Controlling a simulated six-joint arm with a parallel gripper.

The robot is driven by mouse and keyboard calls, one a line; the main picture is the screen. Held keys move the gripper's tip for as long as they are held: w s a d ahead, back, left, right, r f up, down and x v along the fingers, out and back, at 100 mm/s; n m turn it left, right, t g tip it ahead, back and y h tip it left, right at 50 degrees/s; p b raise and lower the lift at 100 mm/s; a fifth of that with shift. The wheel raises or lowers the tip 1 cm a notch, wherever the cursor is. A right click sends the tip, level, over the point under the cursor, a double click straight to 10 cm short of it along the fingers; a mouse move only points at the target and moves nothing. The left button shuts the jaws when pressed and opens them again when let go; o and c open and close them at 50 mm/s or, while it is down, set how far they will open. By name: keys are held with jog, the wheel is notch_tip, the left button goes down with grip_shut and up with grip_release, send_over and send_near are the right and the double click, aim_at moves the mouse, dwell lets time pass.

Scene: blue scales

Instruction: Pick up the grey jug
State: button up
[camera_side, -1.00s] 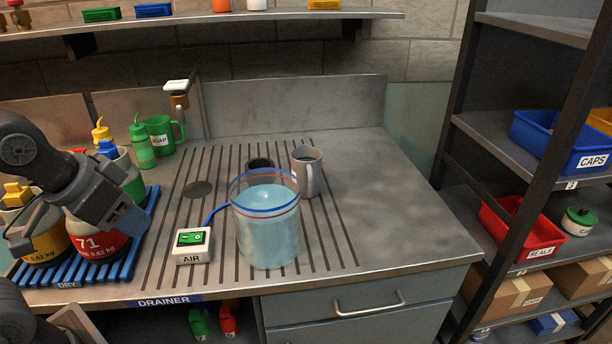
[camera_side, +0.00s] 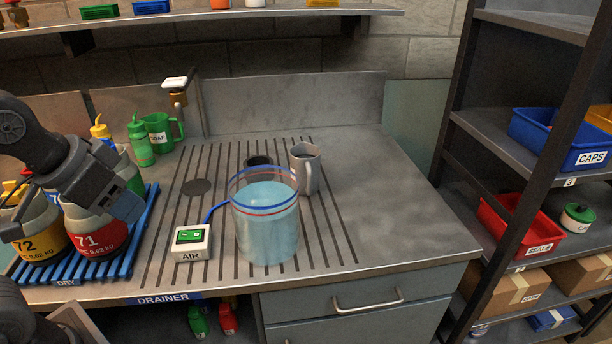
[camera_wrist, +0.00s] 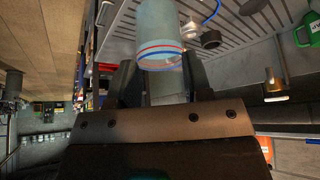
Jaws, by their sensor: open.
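The grey jug (camera_side: 311,161) stands upright on the ribbed drainer, just behind and right of the clear water vessel (camera_side: 268,228). Its handle faces the front, and the vessel's rim overlaps its lower left edge in the side view. My gripper (camera_side: 118,208) is far to the left, above the numbered containers, open and well apart from the jug. In the wrist view my gripper's two dark fingers (camera_wrist: 157,82) are spread, with the water vessel (camera_wrist: 160,25) beyond them. A grey shape shows between the fingers; I cannot tell whether it is the jug.
The AIR switch box (camera_side: 192,242) has a blue hose running to the vessel. A dark cup (camera_side: 259,161) stands behind the vessel. A green SOAP jug (camera_side: 160,133) is at the back left. Numbered containers (camera_side: 98,232) fill the blue rack. The counter right of the jug is clear.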

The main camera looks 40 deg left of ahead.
jog(key=w+d+r+m+y, duration=0.1)
jog(key=w+r+m+y, duration=0.25)
jog(key=w+m, duration=0.45)
jog(key=w+r+m+y, duration=0.2)
jog(key=w+r+m, duration=0.3)
jog(key=w, duration=0.6)
jog(key=w+d+f+m+t+y, duration=0.1)
jog(key=w+d+f+m+y, duration=0.2)
jog(key=w+d+m, duration=0.45)
jog(key=w+d+f+m+t+y, duration=0.1)
jog(key=w+d+f+m+y, duration=0.3)
jog(key=w, duration=0.6)
jog(key=h, duration=0.1)
send_near(311, 184)
jog(key=shift+m+h, duration=0.25)
jog(key=x, duration=0.5)
jog(key=shift+w, duration=0.2)
jog(key=shift+s+a+x, duration=0.1)
jog(key=shift+s+x, duration=0.05)
jog(key=shift+x, duration=1.3)
jog(key=shift+s+a+x, duration=0.1)
jog(key=shift+a+x, duration=0.05)
jog(key=shift+x, duration=1.3)
jog(key=shift+r, duration=0.15)
grip_shut()
